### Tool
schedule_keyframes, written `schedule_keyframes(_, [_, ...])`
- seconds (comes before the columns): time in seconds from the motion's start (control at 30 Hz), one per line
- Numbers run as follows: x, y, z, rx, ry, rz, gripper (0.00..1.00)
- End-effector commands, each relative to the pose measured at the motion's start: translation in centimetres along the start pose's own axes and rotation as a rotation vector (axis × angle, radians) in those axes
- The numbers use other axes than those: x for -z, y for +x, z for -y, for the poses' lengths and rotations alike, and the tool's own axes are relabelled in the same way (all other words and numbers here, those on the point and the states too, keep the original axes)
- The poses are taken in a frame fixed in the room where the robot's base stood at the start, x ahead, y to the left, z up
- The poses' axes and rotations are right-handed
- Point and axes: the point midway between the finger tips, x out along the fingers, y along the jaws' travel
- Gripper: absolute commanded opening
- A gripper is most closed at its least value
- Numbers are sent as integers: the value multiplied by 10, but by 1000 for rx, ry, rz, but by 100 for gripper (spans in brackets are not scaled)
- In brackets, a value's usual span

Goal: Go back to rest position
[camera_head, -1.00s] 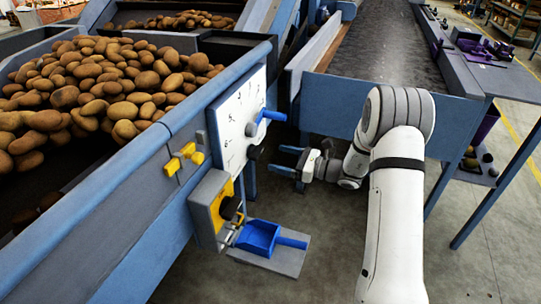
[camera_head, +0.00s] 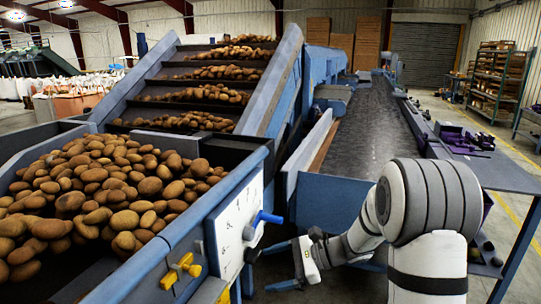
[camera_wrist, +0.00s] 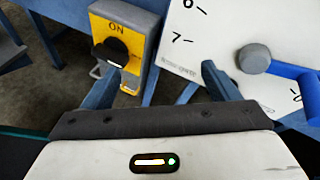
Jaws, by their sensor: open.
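My gripper (camera_head: 283,266) is open and empty in the head view, low and just right of the white dial panel (camera_head: 233,228). Its two blue fingers point left toward the panel, apart from it as far as I can tell. In the wrist view my gripper (camera_wrist: 160,80) shows two spread fingers with nothing between them. Beyond the fingers are a yellow switch box (camera_wrist: 135,50) marked ON with a black knob (camera_wrist: 112,50), and the dial panel (camera_wrist: 215,35) with a grey hub and blue lever (camera_wrist: 298,75).
A hopper of potatoes (camera_head: 110,195) fills the left, with a stepped potato conveyor (camera_head: 210,85) behind it. A dark belt (camera_head: 375,125) runs away at the centre right. A yellow knob (camera_head: 180,270) sits on the hopper's side. A side shelf (camera_head: 480,170) stands at the right.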

Motion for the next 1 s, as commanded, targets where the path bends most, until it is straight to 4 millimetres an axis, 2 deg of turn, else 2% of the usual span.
schedule_keyframes(0.03, [-27,-8,-12,-54,-73,-51,82])
schedule_keyframes(0.1, [-46,-18,-33,-135,-174,-129,82])
schedule_keyframes(0.27, [-83,-46,-80,-317,-413,-304,82])
schedule_keyframes(0.5, [-122,-105,-135,-584,-785,-572,82])
schedule_keyframes(0.6, [-135,-132,-152,-693,-937,-681,82])
schedule_keyframes(0.8, [-153,-175,-170,-868,-1172,-852,82])
schedule_keyframes(1.0, [-157,-191,-175,-944,-1261,-918,82])
